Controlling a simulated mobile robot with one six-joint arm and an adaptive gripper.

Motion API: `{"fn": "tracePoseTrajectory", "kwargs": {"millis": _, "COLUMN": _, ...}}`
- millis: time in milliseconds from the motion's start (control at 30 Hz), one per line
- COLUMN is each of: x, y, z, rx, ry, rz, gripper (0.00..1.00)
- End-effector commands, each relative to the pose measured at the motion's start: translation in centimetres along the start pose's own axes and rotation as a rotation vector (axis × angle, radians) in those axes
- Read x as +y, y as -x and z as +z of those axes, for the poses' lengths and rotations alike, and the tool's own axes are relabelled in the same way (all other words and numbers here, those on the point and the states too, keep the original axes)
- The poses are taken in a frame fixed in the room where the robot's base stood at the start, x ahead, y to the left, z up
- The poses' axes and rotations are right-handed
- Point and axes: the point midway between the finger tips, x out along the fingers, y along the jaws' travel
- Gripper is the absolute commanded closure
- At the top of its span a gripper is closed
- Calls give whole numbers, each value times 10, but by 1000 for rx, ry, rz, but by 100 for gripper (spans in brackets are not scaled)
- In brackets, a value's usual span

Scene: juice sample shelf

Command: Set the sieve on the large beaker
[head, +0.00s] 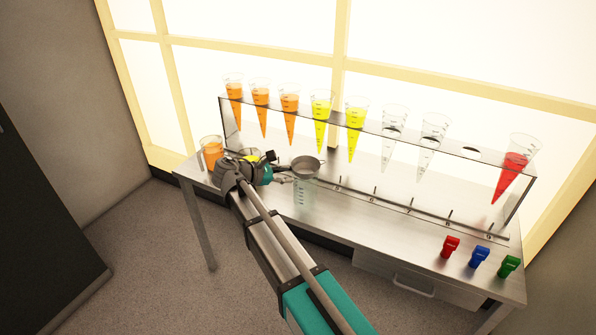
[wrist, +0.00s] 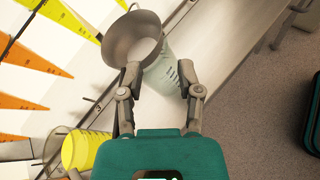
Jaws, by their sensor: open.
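The grey metal sieve (head: 308,167) is at the mouth of the clear large beaker (head: 303,194) in the head view. My gripper (head: 287,178) is just left of the sieve and beaker. In the wrist view my gripper (wrist: 160,73) has its fingers apart, one on each side of the beaker's near part, with nothing clearly clamped. The left fingertip is close to the sieve's edge.
A beaker of orange juice (head: 211,154) stands at the table's left end. A yellow-filled beaker (wrist: 87,151) is near my wrist. A clear rack (head: 460,158) holds several cones behind. Red (head: 450,246), blue (head: 479,256) and green (head: 508,266) clips sit at front right.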

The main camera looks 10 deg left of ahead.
Motion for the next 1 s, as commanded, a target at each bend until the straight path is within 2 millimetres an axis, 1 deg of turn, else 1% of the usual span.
{"fn": "tracePoseTrajectory", "kwargs": {"millis": 33, "x": 1, "y": 9, "z": 2, "rx": 1, "ry": 1, "rz": 1, "gripper": 54}}
{"fn": "tracePoseTrajectory", "kwargs": {"millis": 100, "x": 1, "y": 16, "z": 1, "rx": 0, "ry": 1, "rz": 0, "gripper": 54}}
{"fn": "tracePoseTrajectory", "kwargs": {"millis": 300, "x": 0, "y": 27, "z": 0, "rx": 0, "ry": 0, "rz": 0, "gripper": 54}}
{"fn": "tracePoseTrajectory", "kwargs": {"millis": 1000, "x": 0, "y": 29, "z": 0, "rx": 0, "ry": 0, "rz": 0, "gripper": 54}}
